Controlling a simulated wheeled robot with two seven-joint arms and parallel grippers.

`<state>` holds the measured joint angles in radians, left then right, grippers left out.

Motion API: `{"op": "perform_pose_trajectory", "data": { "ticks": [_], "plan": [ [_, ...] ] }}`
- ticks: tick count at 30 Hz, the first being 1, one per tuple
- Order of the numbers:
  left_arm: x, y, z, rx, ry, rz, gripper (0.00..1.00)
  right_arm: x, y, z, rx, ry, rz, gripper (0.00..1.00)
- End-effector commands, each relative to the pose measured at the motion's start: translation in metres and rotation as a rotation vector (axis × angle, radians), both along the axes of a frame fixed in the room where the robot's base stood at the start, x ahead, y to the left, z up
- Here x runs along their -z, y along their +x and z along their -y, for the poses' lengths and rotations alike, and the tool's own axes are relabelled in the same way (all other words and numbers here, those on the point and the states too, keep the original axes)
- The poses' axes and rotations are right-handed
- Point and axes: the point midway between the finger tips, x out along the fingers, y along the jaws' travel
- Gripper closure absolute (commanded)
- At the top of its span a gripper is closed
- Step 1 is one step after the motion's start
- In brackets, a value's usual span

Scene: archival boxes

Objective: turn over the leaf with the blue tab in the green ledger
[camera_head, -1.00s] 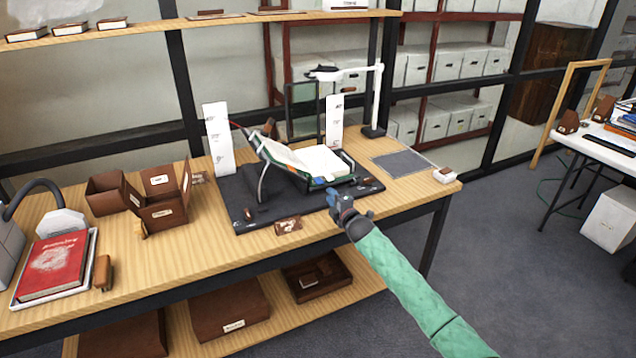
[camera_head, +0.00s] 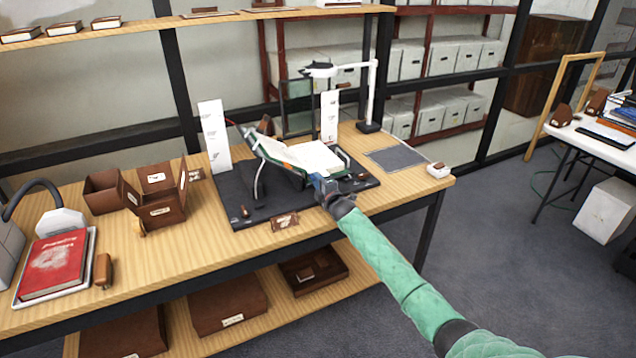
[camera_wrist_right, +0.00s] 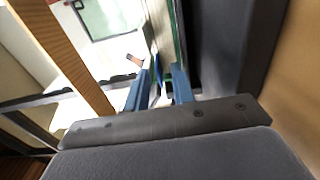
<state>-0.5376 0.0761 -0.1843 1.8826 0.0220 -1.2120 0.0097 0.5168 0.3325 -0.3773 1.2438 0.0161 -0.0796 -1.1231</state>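The green ledger (camera_head: 316,157) lies open on a dark cradle (camera_head: 238,211), its left side raised and tilted. Its white pages and green cover edge show. My right gripper (camera_head: 318,181) is at the ledger's near edge, by the lower right page corner. In the right wrist view, its two blue fingers (camera_wrist_right: 159,88) are apart, pointing at the ledger's edge (camera_wrist_right: 178,32). A thin blue piece (camera_wrist_right: 155,92) shows between them, perhaps the blue tab; I cannot tell whether the fingers touch it. The tab is not clear in the head view. My left gripper is out of view.
White marked strips (camera_head: 214,138) (camera_head: 329,117) stand behind the cradle, and a white lamp (camera_head: 371,95) stands at the back right. Brown boxes (camera_head: 160,195) and a red book (camera_head: 53,264) are on the left. A grey mat (camera_head: 397,158) lies clear on the right.

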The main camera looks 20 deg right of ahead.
Motion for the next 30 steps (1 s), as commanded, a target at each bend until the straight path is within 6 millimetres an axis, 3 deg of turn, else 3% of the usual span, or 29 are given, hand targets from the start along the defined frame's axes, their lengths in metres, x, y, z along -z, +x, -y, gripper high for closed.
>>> {"op": "perform_pose_trajectory", "data": {
  "ticks": [1, 5, 30],
  "plan": [
    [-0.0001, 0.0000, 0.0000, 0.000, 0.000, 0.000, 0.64, 0.0000, -0.0001, 0.0001, 0.000, 0.000, 0.000, 0.75],
    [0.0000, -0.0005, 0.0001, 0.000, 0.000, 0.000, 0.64, -0.0001, -0.0002, 0.0002, 0.000, 0.000, 0.000, 1.00],
    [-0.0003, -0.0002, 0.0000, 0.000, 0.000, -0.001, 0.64, 0.0003, -0.0002, 0.0004, 0.001, -0.001, -0.001, 1.00]
  ]
}}
